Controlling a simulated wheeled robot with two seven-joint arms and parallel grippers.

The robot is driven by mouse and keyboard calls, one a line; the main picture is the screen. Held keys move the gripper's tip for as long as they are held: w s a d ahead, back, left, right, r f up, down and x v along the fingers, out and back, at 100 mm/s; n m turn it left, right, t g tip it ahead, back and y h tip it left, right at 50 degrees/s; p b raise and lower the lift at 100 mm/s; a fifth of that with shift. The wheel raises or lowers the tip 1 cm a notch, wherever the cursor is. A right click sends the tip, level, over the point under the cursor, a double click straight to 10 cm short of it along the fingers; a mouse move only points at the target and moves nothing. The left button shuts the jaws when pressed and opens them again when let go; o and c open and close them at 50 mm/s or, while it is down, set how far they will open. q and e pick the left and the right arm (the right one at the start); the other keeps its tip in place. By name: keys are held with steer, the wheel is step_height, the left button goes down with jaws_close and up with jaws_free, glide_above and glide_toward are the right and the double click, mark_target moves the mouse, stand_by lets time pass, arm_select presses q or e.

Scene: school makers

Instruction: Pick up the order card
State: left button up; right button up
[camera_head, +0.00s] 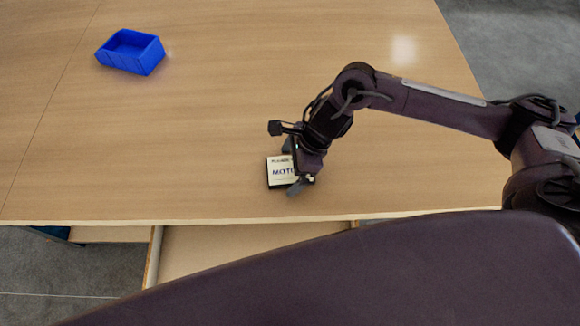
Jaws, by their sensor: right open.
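The order card (280,171) is a small pale square with dark edges and dark print reading "MOT…". It lies on the wooden table near the front edge. My right gripper (291,170) comes in from the right and is right at the card, with its fingers open. One finger shows at the card's far side and one at its near right corner. The gripper covers the card's right part, and I cannot tell whether the fingers touch it. My left gripper is not in view.
A blue open bin (131,52) stands at the far left of the table (200,110). The table top between the bin and the card is clear. The table's front edge runs just below the card, with a lower wooden shelf (240,246) under it.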

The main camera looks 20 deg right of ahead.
steer(key=c, duration=1.1)
